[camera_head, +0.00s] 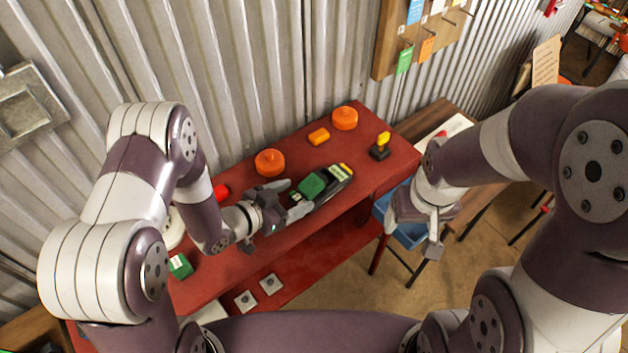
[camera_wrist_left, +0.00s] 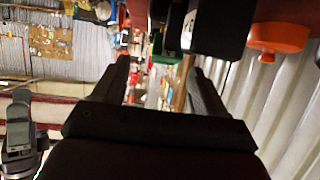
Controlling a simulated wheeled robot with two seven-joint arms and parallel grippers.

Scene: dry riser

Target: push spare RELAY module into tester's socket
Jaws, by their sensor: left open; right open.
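A green module (camera_head: 312,185) sits on a dark, elongated device (camera_head: 326,194), which looks like the tester, with a yellow end, on the red bench. The socket cannot be made out. A second green block (camera_head: 180,266) with a pale label lies at the bench's left end; I cannot tell which is the spare. My left gripper (camera_head: 292,199) is open beside the device's near-left end, with nothing visibly held. In the left wrist view its fingers (camera_wrist_left: 160,80) are apart, with a black labelled body (camera_wrist_left: 214,28) above them. My right gripper (camera_head: 418,234) is open and empty, off the bench's right side.
A corrugated wall is behind. A blue bin (camera_head: 410,232) is below my right gripper.

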